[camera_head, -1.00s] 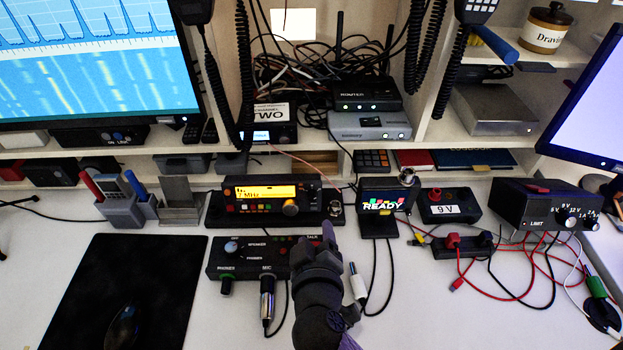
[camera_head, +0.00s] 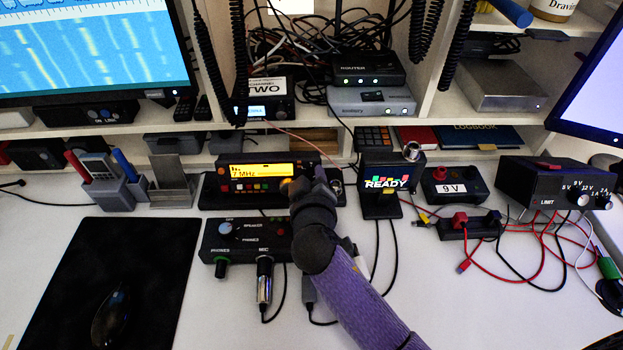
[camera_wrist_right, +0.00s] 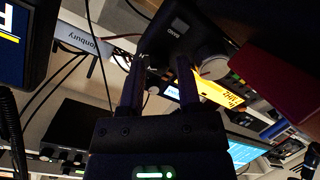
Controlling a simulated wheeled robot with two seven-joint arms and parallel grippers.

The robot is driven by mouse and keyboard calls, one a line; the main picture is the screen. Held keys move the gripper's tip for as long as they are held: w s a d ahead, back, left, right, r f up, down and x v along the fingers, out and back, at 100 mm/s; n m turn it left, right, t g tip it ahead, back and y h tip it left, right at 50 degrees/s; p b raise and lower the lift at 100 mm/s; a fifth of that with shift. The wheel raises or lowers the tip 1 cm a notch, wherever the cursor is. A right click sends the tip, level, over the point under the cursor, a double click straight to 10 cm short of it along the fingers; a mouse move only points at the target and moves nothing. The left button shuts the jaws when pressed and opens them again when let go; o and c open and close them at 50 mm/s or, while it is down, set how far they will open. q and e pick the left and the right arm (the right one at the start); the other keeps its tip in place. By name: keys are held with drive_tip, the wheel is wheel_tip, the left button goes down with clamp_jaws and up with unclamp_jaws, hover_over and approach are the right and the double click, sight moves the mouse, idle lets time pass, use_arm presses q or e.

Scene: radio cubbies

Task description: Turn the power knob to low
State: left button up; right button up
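The radio (camera_head: 225,188) with a lit yellow display (camera_head: 262,170) stands at the back of the desk, with small coloured buttons below the display. The yellow display also shows tilted in the right wrist view (camera_wrist_right: 217,93), near a grey round knob (camera_wrist_right: 212,66). I cannot read a power or low mark, so I cannot tell which knob is the power knob. My right gripper (camera_head: 322,180) is at the radio's right end and hides part of it. My left gripper is not in view.
A control box (camera_head: 245,240) with a blue-white knob and plugged cables stands in front of the radio. The READY display (camera_head: 387,184) is close to the right of my gripper.

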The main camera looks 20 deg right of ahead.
clamp_jaws()
